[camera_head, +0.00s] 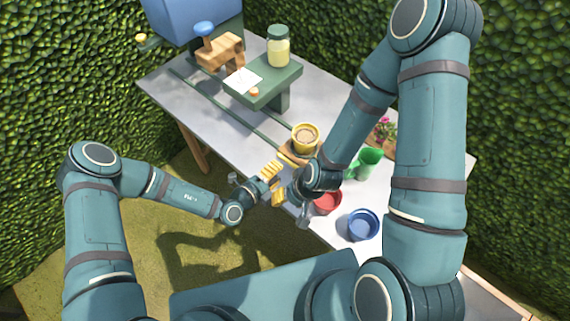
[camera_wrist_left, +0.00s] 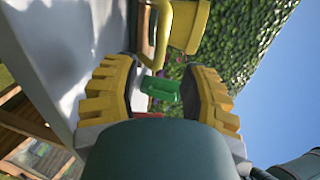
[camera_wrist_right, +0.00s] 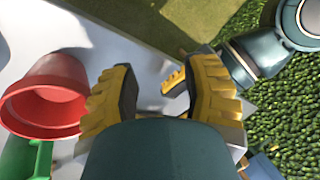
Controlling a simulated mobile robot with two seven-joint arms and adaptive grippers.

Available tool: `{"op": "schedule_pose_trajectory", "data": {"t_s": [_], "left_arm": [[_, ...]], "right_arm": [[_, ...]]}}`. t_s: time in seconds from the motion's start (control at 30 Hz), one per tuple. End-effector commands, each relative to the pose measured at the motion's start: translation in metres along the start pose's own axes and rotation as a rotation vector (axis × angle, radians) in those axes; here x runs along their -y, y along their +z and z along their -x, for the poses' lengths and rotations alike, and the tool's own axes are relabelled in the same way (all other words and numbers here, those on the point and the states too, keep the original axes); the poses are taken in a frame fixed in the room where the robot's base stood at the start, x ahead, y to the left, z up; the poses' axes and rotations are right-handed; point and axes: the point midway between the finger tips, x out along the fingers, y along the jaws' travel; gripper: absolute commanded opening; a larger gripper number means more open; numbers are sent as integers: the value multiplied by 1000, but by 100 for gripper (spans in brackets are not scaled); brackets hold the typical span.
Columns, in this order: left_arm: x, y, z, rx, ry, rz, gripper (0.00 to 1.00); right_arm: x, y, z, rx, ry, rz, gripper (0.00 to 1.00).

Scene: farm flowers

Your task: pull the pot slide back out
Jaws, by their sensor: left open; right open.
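The pot slide (camera_head: 290,157) is a wooden carriage at the near end of green rails (camera_head: 232,115) on the grey table, with a yellow pot of soil (camera_head: 306,138) on it. In the left wrist view, the yellow pot (camera_wrist_left: 188,27) and a yellow loop-like bar (camera_wrist_left: 160,38) show past the fingertips. My left gripper (camera_head: 271,171) is open at the table's near edge, just in front of the slide; I cannot tell whether it touches. My right gripper (camera_head: 279,196) is open and empty just below it, and hides part of the table edge. The slide's front is partly hidden.
A red pot (camera_head: 327,201), a blue pot (camera_head: 362,225) and a green watering can (camera_head: 367,162) stand right of the slide. A green stand (camera_head: 265,85) with a jar (camera_head: 279,45) and a wooden stamp-like press (camera_head: 219,51) straddle the rails' far part. My two grippers are close together.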

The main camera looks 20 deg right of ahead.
Motion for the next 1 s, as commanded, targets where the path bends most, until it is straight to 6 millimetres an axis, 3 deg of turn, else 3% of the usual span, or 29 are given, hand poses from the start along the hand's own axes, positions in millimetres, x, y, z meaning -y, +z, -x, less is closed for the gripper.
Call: {"op": "schedule_pose_trajectory", "data": {"t_s": [0.1,0.33,1.0], "left_arm": [[0,0,24,0,1,1,43],[0,0,51,-1,1,0,43],[0,-1,56,-2,0,0,43]], "right_arm": [[0,0,0,0,0,0,47],[0,0,0,0,0,0,47],[0,0,0,0,0,0,47]]}}
